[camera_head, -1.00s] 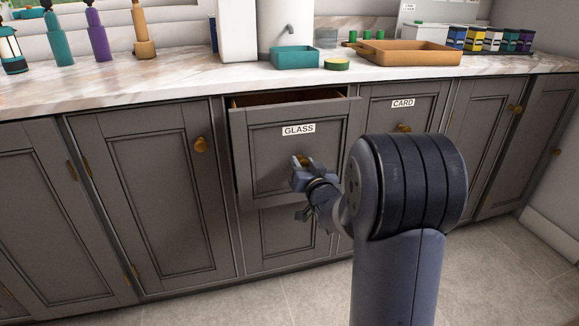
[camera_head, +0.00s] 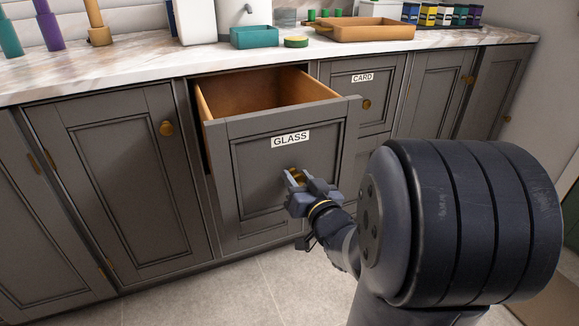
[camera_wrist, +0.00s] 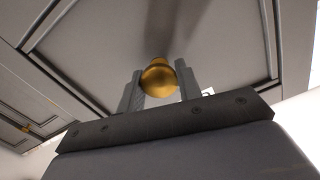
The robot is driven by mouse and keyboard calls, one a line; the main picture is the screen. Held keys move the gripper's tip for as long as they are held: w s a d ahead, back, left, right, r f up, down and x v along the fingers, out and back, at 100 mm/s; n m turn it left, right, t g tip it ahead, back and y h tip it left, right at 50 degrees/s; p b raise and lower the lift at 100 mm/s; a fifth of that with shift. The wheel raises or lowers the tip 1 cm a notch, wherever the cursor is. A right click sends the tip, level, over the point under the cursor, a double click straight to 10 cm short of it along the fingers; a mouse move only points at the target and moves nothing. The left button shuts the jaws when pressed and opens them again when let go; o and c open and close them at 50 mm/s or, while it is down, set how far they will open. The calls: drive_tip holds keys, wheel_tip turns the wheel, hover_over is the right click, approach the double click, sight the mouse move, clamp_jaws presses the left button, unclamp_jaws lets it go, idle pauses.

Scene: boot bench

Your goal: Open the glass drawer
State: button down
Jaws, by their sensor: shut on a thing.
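The glass drawer (camera_head: 252,199) is a grey panelled front with a white GLASS label (camera_head: 290,139). It stands well out from the cabinet, and its brown wooden inside (camera_head: 265,92) shows from above; the part I see is empty. My gripper (camera_head: 296,178) is shut on the drawer's brass knob. In the wrist view the round knob (camera_wrist: 158,78) sits between the two fingers, with the drawer front behind it. In the head view the fingers hide most of the knob.
The CARD drawer (camera_head: 362,100) is shut on the right. Cabinet doors with brass knobs stand on both sides. The marble counter (camera_head: 130,69) holds a teal bin (camera_head: 254,37), a brown tray (camera_head: 365,30) and several small boxes. The tiled floor (camera_head: 215,295) in front is clear.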

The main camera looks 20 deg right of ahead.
drive_tip(key=shift+s, duration=2.45)
drive_tip(key=c, duration=1.1)
unclamp_jaws()
drive_tip(key=shift+o, duration=0.2)
